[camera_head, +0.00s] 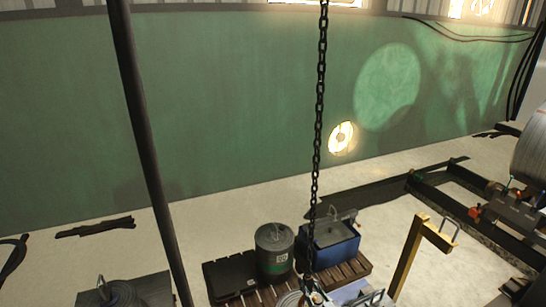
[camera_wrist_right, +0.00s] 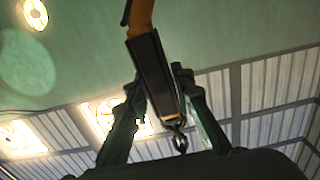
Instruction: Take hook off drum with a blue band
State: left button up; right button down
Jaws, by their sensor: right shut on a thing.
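A dark chain (camera_head: 319,110) hangs from above to the bottom edge of the head view. My right gripper (camera_head: 316,297) is at its lower end, mostly cut off by that edge. In the wrist view the right gripper (camera_wrist_right: 160,80) is shut on the hook's dark block (camera_wrist_right: 152,75), with an orange part (camera_wrist_right: 140,18) beyond it and chain links (camera_wrist_right: 180,138) on the near side. A round grey top (camera_head: 289,300) shows beside the gripper at the bottom edge. I cannot make out a blue band or whether the hook touches a drum. My left gripper is not in view.
A dark pole (camera_head: 146,130) crosses the left side.

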jog(key=shift+a+r, duration=0.15)
jog(key=shift+r, duration=0.8)
jog(key=shift+f, duration=0.1)
jog(key=shift+d+p, duration=0.2)
jog(key=shift+p, duration=0.1)
jog(key=shift+d, duration=0.65)
